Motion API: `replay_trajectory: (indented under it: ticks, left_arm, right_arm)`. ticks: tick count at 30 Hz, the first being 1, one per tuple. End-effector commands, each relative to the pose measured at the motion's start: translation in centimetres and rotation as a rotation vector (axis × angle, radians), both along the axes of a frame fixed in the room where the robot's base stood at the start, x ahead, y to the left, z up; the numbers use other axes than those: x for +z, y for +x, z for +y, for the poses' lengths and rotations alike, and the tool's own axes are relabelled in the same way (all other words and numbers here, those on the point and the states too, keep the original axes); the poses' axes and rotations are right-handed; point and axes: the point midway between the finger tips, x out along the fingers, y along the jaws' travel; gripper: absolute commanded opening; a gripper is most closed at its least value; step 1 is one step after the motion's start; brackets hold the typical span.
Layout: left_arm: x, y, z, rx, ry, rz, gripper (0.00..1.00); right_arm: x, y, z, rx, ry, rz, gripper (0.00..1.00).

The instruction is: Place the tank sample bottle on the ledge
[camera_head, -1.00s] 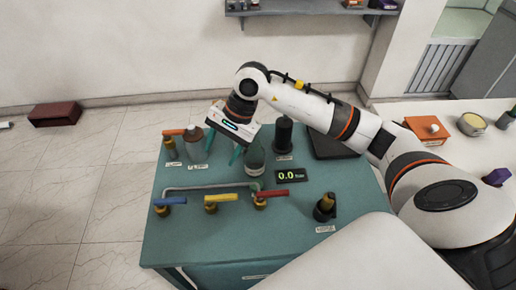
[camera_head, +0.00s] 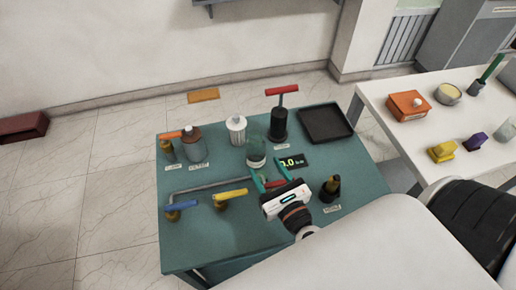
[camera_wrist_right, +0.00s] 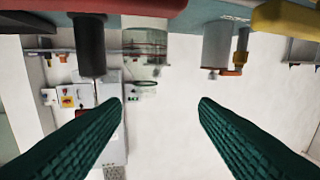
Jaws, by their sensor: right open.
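My right gripper (camera_head: 271,176) is open just in front of the bottle, near the red-handled valve. Nothing is between its fingers (camera_wrist_right: 160,108). I cannot tell which surface is the ledge; a wall shelf (camera_head: 262,2) is cut off at the top of the head view. My left gripper is not in view.
Blue (camera_head: 181,205) and yellow (camera_head: 231,193) valve handles stand at the front left. A white table (camera_head: 385,105) is at right.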

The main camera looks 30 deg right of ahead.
Motion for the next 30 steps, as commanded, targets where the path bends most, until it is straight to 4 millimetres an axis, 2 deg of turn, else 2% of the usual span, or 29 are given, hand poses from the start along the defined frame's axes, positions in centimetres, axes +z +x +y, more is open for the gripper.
replay_trajectory:
  ticks: [2,5,13,20,30]
  left_arm:
    - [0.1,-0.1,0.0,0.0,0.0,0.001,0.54]
    - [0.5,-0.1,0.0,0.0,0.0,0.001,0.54]
    - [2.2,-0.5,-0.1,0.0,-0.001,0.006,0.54]
    - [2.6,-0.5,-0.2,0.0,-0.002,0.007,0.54]
    - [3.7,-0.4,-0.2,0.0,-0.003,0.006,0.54]
  right_arm:
    - [-0.2,-0.7,-0.8,-0.046,0.009,0.008,0.55]
    - [0.0,-0.2,-1.3,-0.067,0.011,0.007,0.55]
    - [0.1,4.6,-1.7,-0.066,0.011,0.006,0.55]
    - [-0.2,6.4,-1.9,-0.064,0.01,0.008,0.55]
    - [-0.1,10.7,-2.3,-0.063,0.01,0.008,0.55]
